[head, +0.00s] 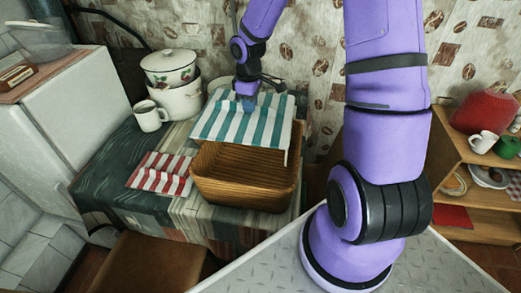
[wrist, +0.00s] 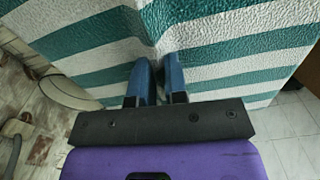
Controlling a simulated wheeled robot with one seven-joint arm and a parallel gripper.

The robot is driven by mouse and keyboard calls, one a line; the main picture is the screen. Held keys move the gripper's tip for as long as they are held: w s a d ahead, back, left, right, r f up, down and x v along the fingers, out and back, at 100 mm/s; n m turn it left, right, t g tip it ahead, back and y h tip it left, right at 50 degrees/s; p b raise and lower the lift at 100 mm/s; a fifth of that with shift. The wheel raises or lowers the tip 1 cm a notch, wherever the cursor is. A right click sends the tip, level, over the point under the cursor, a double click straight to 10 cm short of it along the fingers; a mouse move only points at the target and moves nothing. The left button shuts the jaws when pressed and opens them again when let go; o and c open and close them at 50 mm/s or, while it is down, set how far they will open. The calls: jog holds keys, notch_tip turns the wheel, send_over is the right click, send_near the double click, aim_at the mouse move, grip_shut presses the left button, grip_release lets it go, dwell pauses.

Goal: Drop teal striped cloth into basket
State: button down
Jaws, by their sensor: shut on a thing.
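The teal striped cloth (head: 243,122), teal and white, hangs over the back part of the wicker basket (head: 245,180). My gripper (head: 248,100) is at the cloth's back edge, above the rear of the basket. In the wrist view the cloth (wrist: 225,50) spreads out from the fingers, and my gripper (wrist: 161,85) is shut on it. The cloth hides the basket's rear rim, and I cannot tell whether it touches it. The front of the basket's inside shows and looks empty there.
A red striped cloth (head: 162,172) lies on the table left of the basket. White enamel pots (head: 173,80) and a white mug (head: 149,115) stand behind it. The patterned wall (head: 315,60) is close behind. A wooden shelf (head: 460,175) with dishes is at the right.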

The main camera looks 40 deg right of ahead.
jog(key=shift+a+f, duration=0.25)
jog(key=shift+f, duration=0.95)
jog(key=shift+d+f, duration=0.15)
jog(key=shift+f, duration=0.2)
notch_tip(320, 180, down, 6)
jog(key=shift+f, duration=0.1)
jog(key=c, duration=1.1)
grip_release()
notch_tip(320, 180, up, 10)
jog(key=shift+f, duration=0.15)
jog(key=shift+r, duration=0.55)
